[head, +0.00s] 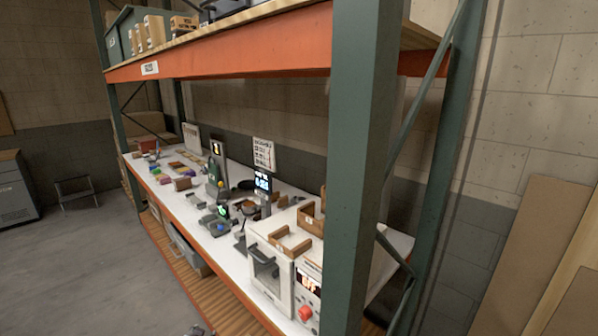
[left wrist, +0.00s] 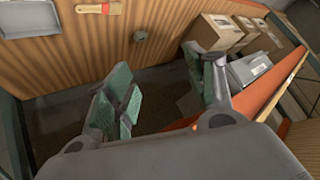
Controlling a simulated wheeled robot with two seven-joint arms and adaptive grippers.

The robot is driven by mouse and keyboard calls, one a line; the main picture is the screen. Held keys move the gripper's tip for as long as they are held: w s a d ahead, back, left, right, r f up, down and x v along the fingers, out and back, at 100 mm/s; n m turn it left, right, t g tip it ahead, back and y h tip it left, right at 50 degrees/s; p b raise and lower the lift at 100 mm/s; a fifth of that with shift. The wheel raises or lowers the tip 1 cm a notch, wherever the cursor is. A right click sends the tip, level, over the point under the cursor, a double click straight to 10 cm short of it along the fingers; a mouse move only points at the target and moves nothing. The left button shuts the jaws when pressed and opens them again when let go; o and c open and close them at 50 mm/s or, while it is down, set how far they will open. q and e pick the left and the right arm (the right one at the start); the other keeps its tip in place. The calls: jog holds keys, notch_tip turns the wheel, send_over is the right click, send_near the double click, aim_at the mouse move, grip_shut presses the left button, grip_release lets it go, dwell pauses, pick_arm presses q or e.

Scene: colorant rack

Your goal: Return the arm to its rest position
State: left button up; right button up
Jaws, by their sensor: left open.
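My left gripper (left wrist: 160,100) shows in the left wrist view with its two green-padded fingers wide apart. Nothing is between them. In the head view only a small dark piece, perhaps of my arm, shows at the bottom edge, so the gripper's place there is unclear. My right gripper is in neither view.
A rack with a white worktop (head: 185,185) bears several small devices and a white oven-like box (head: 268,262). A green upright post (head: 358,150) stands close in front. Open floor (head: 75,270) lies left. The left wrist view shows cardboard boxes (left wrist: 215,32) and a brush (left wrist: 98,8).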

pick_arm(q)
jog(key=s+d+f+g, duration=0.2)
jog(key=s+d+f, duration=0.1)
jog(key=s+f, duration=0.6)
jog(key=s+d+f+g+h, duration=0.15)
jog(key=s+f, duration=0.45)
jog(key=s, duration=0.6)
jog(key=s+d+f+g+y, duration=0.1)
jog(key=s+d+f, duration=0.3)
jog(key=s+f, duration=0.5)
jog(key=s+d+f+g, duration=0.1)
jog(key=s+f, duration=0.1)
jog(key=s, duration=0.9)
jog(key=s+d+f+g+b, duration=0.1)
jog(key=s+f+g, duration=0.1)
jog(key=s, duration=0.9)
jog(key=s+d+f+g, duration=0.1)
jog(key=s+f, duration=0.1)
jog(key=s, duration=0.9)
jog(key=shift+s+n+h, duration=0.2)
jog(key=shift+n+h, duration=0.1)
jog(key=shift+h, duration=0.15)
